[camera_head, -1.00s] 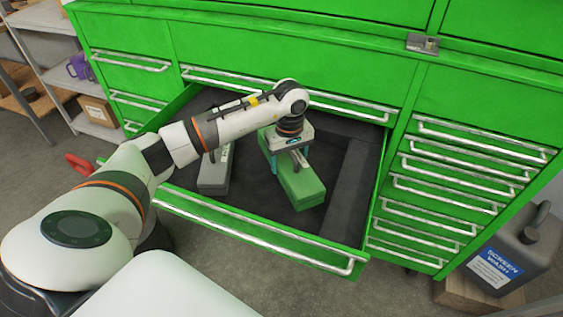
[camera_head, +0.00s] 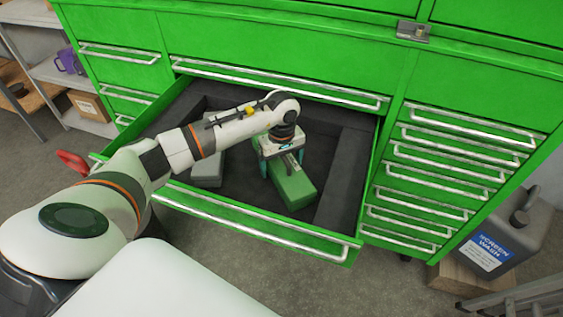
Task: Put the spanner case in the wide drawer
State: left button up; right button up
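The wide drawer (camera_head: 246,228) of the green cabinet is pulled open, with a dark lining inside. A long green case, taken as the spanner case (camera_head: 291,187), is inside the drawer walls, right of the middle. My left gripper (camera_head: 282,162) points down over its far part, with one teal finger on each long side, and appears shut on it. I cannot tell whether the case touches the drawer floor. My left arm reaches over the drawer from the left and hides part of the inside. My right gripper is not in view.
A grey case (camera_head: 208,172) lies in the drawer left of the green one, partly behind my arm. Dark raised lining (camera_head: 345,178) runs along the drawer's right side. Closed narrow drawers (camera_head: 440,170) are to the right. A screen wash can (camera_head: 500,240) stands at the lower right.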

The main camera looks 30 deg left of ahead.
pick_arm(q)
jog(key=shift+r, duration=0.1)
jog(key=shift+r, duration=0.2)
notch_tip(320, 180, up, 12)
jog(key=shift+f+b, duration=0.15)
jog(key=shift+b, duration=0.65)
